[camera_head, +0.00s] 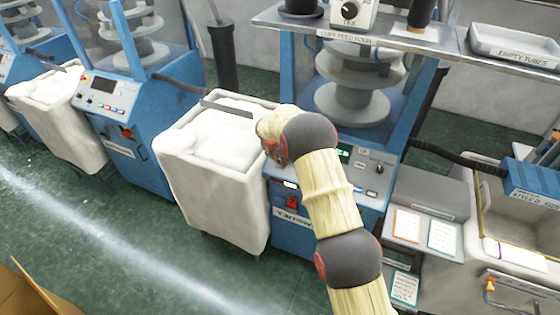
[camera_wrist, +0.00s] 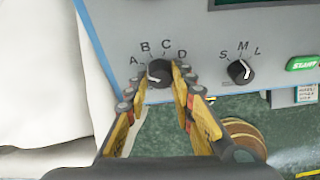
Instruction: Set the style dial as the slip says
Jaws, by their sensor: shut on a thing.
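The style dial (camera_wrist: 159,71) is a black knob on the blue-edged grey panel, with letters A, B, C and D around it, in the wrist view. My gripper (camera_wrist: 158,86) is shut on this dial, one finger on each side. A pale mark shows on the dial's face, but its exact setting is hard to tell between the fingers. In the head view, my arm hides the gripper and the style dial. Paper slips with an orange border (camera_head: 406,225) and a green border (camera_head: 442,237) lie right of the machine; their writing is too small to read.
A second dial (camera_wrist: 240,71) marked S, M, L sits to the right, beside a green START button (camera_wrist: 302,63). A white fabric bin (camera_head: 212,190) stands left of the machine. A shelf (camera_head: 440,40) crosses above, with an empty-tubes tray (camera_head: 515,44).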

